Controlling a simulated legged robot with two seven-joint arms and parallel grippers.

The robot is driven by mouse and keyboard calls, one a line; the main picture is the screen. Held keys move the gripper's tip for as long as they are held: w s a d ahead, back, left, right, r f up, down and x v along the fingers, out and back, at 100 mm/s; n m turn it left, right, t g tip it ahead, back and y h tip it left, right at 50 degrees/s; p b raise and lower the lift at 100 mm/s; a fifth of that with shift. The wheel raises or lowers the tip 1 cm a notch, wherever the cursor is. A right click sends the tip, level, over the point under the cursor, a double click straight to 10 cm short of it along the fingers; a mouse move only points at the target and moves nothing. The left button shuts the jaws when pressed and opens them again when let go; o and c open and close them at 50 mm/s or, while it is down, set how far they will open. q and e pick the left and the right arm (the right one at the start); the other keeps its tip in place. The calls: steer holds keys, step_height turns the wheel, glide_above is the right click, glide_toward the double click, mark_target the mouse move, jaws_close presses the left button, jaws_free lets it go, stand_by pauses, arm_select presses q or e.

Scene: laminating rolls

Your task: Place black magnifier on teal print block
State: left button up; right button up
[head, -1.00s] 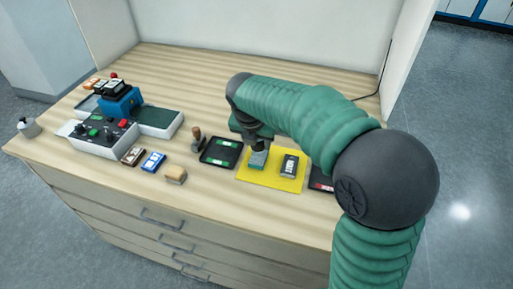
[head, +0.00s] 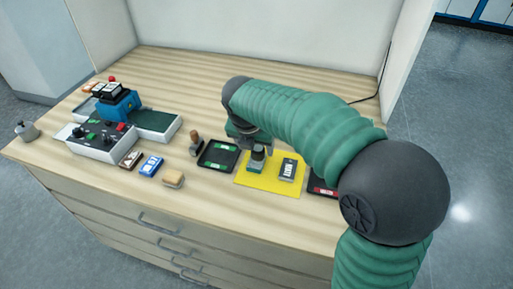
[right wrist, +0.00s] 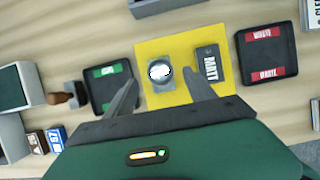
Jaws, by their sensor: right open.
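The black magnifier (head: 258,153) stands upright on top of the teal print block (head: 255,168), on the left part of the yellow mat (head: 272,181). In the right wrist view the magnifier (right wrist: 160,71) shows from above as a round lens, with the block's edges (right wrist: 161,86) around it. My right gripper (right wrist: 160,92) is open, its fingers apart on either side and clear of both. In the head view the right gripper (head: 250,140) is just above and behind the magnifier, partly hidden by my arm. My left gripper is not in view.
A dark block marked MATT (head: 288,169) lies on the mat's right. Black trays with green (head: 218,155) and red (head: 322,187) labels flank the mat. A wooden-handled stamp (head: 196,143) and a control box (head: 101,137) stand farther left. The table front is mostly clear.

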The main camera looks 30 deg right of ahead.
steer(key=p+v, duration=0.1)
steer(key=v, duration=0.7)
steer(key=shift+a+r, duration=0.25)
steer(key=shift+r, duration=0.05)
steer(key=shift+s+d, duration=0.1)
steer(key=shift+s, duration=0.05)
